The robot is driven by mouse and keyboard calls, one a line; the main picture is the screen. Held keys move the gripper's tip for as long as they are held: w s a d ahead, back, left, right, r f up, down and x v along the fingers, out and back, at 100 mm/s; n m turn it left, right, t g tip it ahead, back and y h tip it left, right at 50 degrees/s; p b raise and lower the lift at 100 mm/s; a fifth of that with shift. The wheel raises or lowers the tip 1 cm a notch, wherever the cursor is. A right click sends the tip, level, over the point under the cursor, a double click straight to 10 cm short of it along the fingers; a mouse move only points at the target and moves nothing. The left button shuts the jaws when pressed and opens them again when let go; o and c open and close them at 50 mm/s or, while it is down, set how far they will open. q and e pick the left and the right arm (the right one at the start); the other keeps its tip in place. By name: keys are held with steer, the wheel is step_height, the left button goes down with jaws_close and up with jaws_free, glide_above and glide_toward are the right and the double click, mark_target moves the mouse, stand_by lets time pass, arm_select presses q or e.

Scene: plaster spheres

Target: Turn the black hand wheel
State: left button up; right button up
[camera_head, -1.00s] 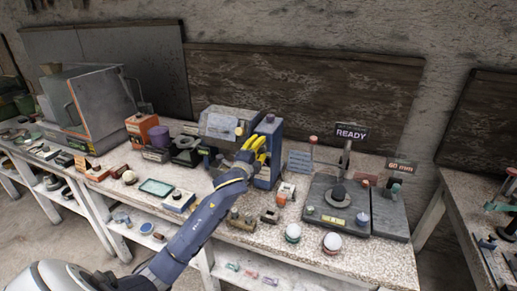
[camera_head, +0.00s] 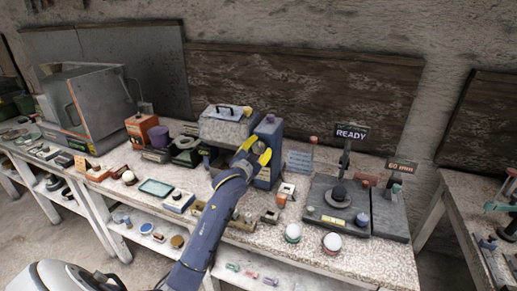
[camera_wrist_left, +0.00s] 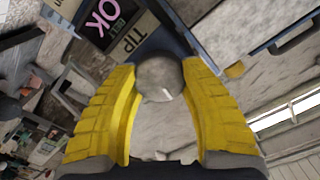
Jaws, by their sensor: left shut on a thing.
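My left gripper (camera_head: 256,151) is at the front of a blue upright housing (camera_head: 269,127) on the bench. Its yellow fingers are shut on a round grey knob-like part (camera_wrist_left: 160,78), seen end-on in the left wrist view. This appears to belong to the hand wheel; the rest of the wheel is hidden or too small to make out. A grey box (camera_head: 228,131) with a dark handle on top sits left of the housing. A dark sign with pink "OK" (camera_wrist_left: 105,14) and a "TIP" label (camera_wrist_left: 133,40) show beside the fingers. My right gripper is not in view.
A dark base plate (camera_head: 324,222) with a knob and a "READY" sign (camera_head: 351,133) stands to the right. Two white spheres (camera_head: 292,232) (camera_head: 332,242) sit near the bench's front edge. Several small boxes crowd the bench left of my arm.

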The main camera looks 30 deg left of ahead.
arm_select(q)
steer(key=shift+d+r+n, duration=0.15)
steer(key=shift+r+n, duration=0.05)
steer(key=shift+n, duration=0.4)
steer(key=shift+r+n, duration=0.15)
steer(key=shift+n, duration=0.15)
steer(key=o, duration=1.1)
steer(key=shift+w, duration=0.1)
steer(key=shift+c, duration=0.2)
steer(key=shift+o, duration=1.3)
steer(key=shift+f, duration=0.2)
steer(key=shift+s+f, duration=0.1)
steer(key=shift+s, duration=0.35)
steer(key=s+d, duration=0.2)
steer(key=s, duration=0.9)
steer(key=shift+d, duration=0.1)
